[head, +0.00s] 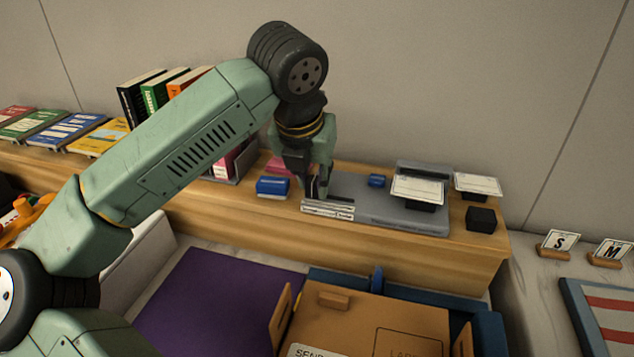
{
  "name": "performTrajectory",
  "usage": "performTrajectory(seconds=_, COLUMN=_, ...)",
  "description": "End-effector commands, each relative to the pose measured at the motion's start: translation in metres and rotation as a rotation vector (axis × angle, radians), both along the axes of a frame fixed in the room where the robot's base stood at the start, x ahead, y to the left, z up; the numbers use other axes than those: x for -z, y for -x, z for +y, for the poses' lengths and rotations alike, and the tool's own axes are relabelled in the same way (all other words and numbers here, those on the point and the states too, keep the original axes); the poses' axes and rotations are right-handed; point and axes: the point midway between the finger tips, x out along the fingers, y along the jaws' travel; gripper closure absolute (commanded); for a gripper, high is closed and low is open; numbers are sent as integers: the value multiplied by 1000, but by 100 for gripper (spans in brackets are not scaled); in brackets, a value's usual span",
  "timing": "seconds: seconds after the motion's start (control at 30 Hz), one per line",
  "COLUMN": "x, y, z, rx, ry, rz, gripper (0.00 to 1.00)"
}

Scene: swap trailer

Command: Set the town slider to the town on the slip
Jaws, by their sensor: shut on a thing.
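A grey flat device (390,218) stands on the wooden shelf, with pale label strips (328,209) at its left front; this looks like the town slider. My gripper (317,192) points down over the device's left end, just behind the strips. Its fingers are shut on a small dark upright piece that looks like the slider's handle, mostly hidden between them. A white slip (418,190) with print too small to read is propped above the device's right part. Another white card (478,184) stands to its right. The town names cannot be read.
A blue block-like pad (272,186) lies left of my gripper and a black cube (480,219) at the shelf's right. Books (160,93) stand at the left.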

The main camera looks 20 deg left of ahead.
Motion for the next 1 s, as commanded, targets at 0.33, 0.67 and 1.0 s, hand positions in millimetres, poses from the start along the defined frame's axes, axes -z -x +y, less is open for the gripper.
performTrajectory(seconds=0.33, x=-1, y=0, z=4, rx=-9, ry=-4, rz=0, gripper=65)
performTrajectory(seconds=0.67, x=-1, y=0, z=2, rx=-7, ry=-3, rz=0, gripper=58)
performTrajectory(seconds=1.0, x=-34, y=13, z=3, rx=-10, ry=-5, rz=-2, gripper=58)
